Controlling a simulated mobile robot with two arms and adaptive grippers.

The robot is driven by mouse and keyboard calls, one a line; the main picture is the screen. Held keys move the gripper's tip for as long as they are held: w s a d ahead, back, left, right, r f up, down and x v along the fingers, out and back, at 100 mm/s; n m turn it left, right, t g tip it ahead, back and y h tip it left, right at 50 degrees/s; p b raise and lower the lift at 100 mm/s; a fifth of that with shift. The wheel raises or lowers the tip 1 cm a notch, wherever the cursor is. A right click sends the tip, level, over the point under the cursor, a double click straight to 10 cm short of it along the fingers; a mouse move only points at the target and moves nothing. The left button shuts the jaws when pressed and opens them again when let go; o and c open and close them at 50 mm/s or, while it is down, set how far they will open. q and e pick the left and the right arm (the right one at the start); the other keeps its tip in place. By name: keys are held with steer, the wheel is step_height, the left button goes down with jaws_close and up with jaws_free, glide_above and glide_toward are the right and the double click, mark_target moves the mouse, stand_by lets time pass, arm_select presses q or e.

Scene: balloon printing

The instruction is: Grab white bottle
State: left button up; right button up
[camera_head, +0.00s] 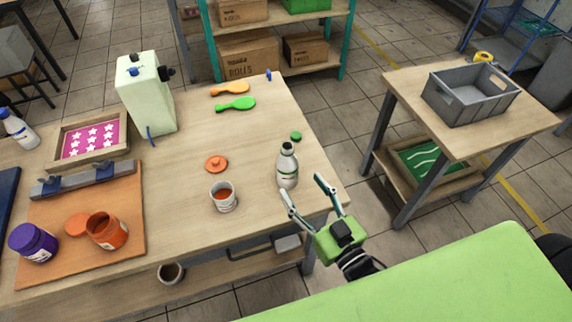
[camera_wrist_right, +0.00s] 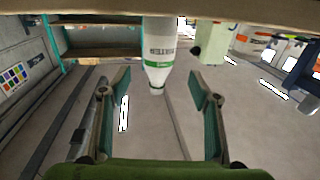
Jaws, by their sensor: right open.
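A white bottle (camera_head: 287,168) with a dark label mark stands upright near the right edge of the wooden table (camera_head: 262,125). My right gripper (camera_head: 301,187) is open and empty, just to the front right of the bottle, with its fingers spread toward it. In the right wrist view the bottle (camera_wrist_right: 159,52) shows upside down, ahead of and between the open fingers of the gripper (camera_wrist_right: 160,80), not held. A second white bottle (camera_head: 20,130) stands at the far left of the table. My left gripper is not in view.
A small green cap (camera_head: 295,136) lies behind the bottle. A cup (camera_head: 223,197) with brown-red contents and an orange lid (camera_head: 216,164) are to its left. A pale green machine (camera_head: 146,95) stands farther back. A grey crate (camera_head: 468,95) is on a separate table at right.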

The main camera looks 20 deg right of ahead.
mark_target(293, 173)
steer(key=x, duration=0.3)
steer(key=shift+w, duration=0.3)
steer(key=shift+f+p+x, duration=0.2)
steer(key=shift+p+x, duration=0.55)
steer(key=shift+x, duration=1.85)
steer(key=shift+d, duration=0.1)
steer(key=shift+c, duration=0.4)
steer(key=c, duration=1.3)
